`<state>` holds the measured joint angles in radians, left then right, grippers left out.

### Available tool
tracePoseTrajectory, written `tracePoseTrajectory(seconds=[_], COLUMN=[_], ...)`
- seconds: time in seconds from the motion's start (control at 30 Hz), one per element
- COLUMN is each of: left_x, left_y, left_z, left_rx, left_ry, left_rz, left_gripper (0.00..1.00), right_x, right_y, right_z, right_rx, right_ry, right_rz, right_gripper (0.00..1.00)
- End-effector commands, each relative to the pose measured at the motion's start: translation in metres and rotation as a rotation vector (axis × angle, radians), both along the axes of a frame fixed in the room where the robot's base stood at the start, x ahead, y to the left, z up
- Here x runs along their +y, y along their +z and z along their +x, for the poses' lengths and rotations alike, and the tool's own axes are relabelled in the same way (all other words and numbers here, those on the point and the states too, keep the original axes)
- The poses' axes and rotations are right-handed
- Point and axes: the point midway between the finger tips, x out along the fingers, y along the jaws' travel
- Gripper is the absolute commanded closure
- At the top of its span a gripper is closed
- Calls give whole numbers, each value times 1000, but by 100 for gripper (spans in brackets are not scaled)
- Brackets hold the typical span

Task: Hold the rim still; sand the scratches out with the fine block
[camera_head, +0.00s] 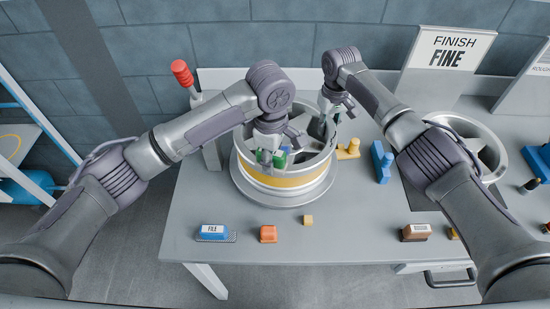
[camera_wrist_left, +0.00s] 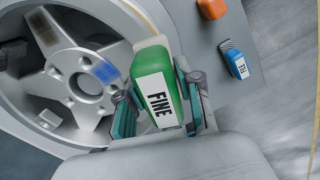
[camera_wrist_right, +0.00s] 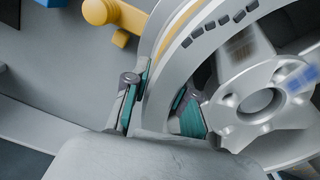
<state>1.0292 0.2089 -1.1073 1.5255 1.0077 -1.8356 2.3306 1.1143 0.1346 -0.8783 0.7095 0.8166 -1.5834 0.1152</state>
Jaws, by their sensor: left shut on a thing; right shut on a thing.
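The wheel rim (camera_head: 285,181), silver with a yellow band, lies flat on a round base on the bench. Its spokes and hub show in the left wrist view (camera_wrist_left: 88,84), with a blue patch and a faint brownish patch on the face. My left gripper (camera_head: 271,155) is shut on the green fine block (camera_wrist_left: 157,88), its FINE label facing the camera, over the rim's interior. Whether the block touches the rim I cannot tell. My right gripper (camera_head: 329,122) is shut on the rim's wall at the back right, one finger outside and one inside (camera_wrist_right: 165,103).
Along the front edge lie a blue FILE block (camera_head: 212,231), an orange block (camera_head: 268,233), a small yellow cube (camera_head: 308,220) and a brown block (camera_head: 415,232). A yellow piece (camera_head: 348,150) and a blue piece (camera_head: 381,162) stand right of the rim. A FINISH FINE sign (camera_head: 449,52) stands behind.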

Motion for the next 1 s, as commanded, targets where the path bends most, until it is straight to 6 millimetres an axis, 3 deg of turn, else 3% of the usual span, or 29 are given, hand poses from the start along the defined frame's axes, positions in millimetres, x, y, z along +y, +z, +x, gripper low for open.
tracePoseTrajectory(seconds=[0.17,0.47,1.0], left_x=[10,11,9], left_y=[-2,-1,51], left_z=[3,3,4], left_rx=[2,1,-2], left_ry=[2,2,1], left_rz=[4,5,2], left_gripper=[93,93,93], right_x=[-1,-1,-1], right_y=[2,2,2], right_z=[1,1,1], right_rx=[-4,-4,-4], right_ry=[0,1,-1], right_rz=[0,0,-1], right_gripper=[100,100,100])
